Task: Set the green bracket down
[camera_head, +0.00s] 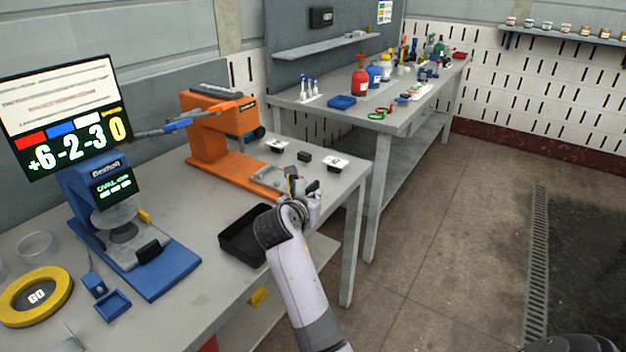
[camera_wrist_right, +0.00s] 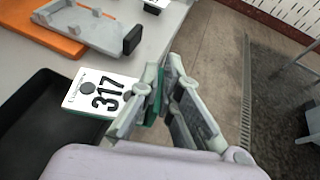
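My right gripper (camera_head: 303,188) is above the near table's right edge, beside the orange machine's base. In the right wrist view, the gripper (camera_wrist_right: 165,80) has its fingers close together around a green part, the green bracket (camera_wrist_right: 152,112). My left gripper is not in view.
A black tray (camera_head: 226,237) is left of my right arm. The orange machine (camera_head: 216,160) stands behind it. Small white-labelled pieces (camera_head: 333,163) and a black block (camera_head: 304,156) lie farther back. The blue machine (camera_head: 152,275) is left; a screen (camera_head: 62,110) stands behind it.

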